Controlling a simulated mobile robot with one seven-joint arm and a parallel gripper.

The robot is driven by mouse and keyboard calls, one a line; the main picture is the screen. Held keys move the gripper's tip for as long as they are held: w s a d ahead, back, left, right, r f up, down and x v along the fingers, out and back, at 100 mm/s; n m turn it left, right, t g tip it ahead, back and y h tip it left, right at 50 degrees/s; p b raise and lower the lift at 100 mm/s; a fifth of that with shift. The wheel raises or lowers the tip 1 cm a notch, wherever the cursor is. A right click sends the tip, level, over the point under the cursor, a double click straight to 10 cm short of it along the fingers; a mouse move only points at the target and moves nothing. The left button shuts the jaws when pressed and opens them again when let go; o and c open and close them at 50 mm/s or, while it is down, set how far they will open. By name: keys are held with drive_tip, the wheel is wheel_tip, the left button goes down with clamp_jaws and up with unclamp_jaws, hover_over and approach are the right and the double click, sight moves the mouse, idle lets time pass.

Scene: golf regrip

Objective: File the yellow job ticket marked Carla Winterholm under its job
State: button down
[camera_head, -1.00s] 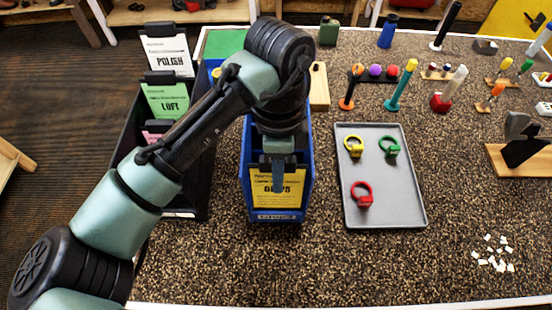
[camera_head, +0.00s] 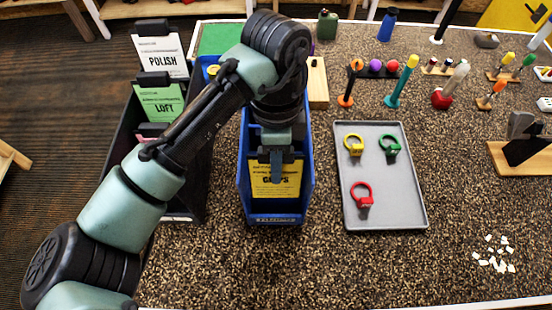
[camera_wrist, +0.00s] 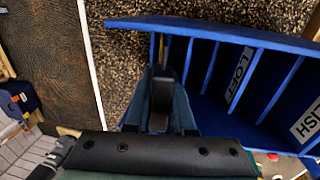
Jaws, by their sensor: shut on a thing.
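The yellow ticket (camera_head: 276,180) faces the head camera, with GRIPS in large print; its smaller lines are too blurred to read. My gripper (camera_head: 277,166) points down and is shut on its upper part. The ticket is at the front end of the blue divided bin (camera_head: 243,190). In the wrist view, the ticket's thin yellow edge (camera_wrist: 168,46) shows beyond my gripper (camera_wrist: 161,85), between the bin's end wall and a divider (camera_wrist: 187,62). I cannot tell how deep it sits. Further dividers carry labels LOFT (camera_wrist: 238,75) and one ending in ISH (camera_wrist: 305,122).
A black rack (camera_head: 185,190) at left holds a white POLISH ticket (camera_head: 160,58), a green LOFT ticket (camera_head: 162,103) and a pink one. A grey tray (camera_head: 400,205) with yellow, green and red ring tags lies right of the bin. White chips (camera_head: 495,253) are scattered at lower right.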

sight(276, 186)
drive_tip(key=shift+f+b, duration=2.55)
drive_tip(key=shift+f, duration=2)
drive_tip(key=c, duration=0.7)
unclamp_jaws()
drive_tip(key=r, duration=0.4)
drive_tip(key=w+r, duration=0.1)
drive_tip(key=r, duration=0.8)
drive_tip(key=shift+w+p, duration=0.35)
drive_tip(key=shift+s+f, duration=0.1)
